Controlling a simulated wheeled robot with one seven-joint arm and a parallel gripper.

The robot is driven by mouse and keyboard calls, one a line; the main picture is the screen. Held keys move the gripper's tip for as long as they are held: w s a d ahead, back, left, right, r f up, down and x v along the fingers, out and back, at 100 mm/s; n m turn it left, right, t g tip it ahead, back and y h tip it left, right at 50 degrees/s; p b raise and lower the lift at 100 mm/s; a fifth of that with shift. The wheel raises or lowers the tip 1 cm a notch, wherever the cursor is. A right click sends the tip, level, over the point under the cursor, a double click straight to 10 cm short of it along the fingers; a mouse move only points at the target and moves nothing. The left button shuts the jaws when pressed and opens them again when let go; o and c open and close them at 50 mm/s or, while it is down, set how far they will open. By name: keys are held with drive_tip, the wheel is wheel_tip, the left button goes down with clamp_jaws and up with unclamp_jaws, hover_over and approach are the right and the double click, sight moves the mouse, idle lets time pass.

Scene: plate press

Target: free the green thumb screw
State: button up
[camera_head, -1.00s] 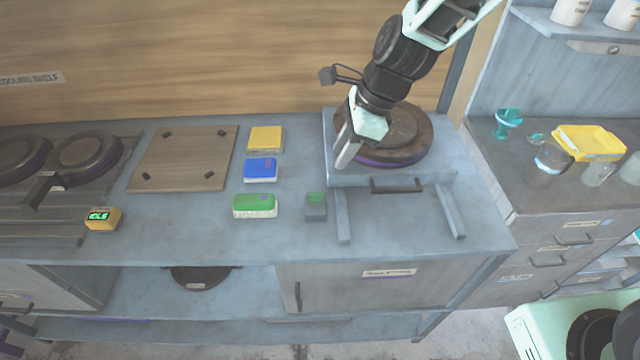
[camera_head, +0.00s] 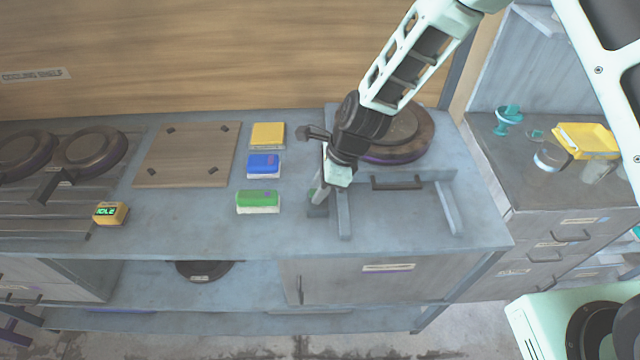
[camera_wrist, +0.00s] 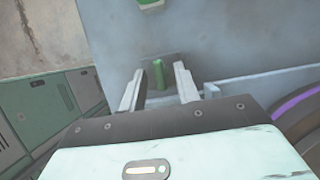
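The green thumb screw (camera_wrist: 158,74) is a small upright green piece on a small grey block (camera_head: 317,211). The block sits on the bench just left of the press frame. My gripper (camera_wrist: 160,70) is open, with one finger on each side of the screw in the wrist view. Its fingers look apart from the screw, and I cannot tell whether either touches it. In the head view my gripper (camera_head: 319,194) is down at the block and hides most of the screw.
The press frame (camera_head: 343,215) with a dark round plate (camera_head: 420,135) stands right of the gripper. Green (camera_head: 258,200), blue (camera_head: 264,165) and yellow (camera_head: 267,135) blocks lie to the left. A wooden board (camera_head: 187,155) and an IDLE display (camera_head: 110,213) are farther left.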

clamp_jaws()
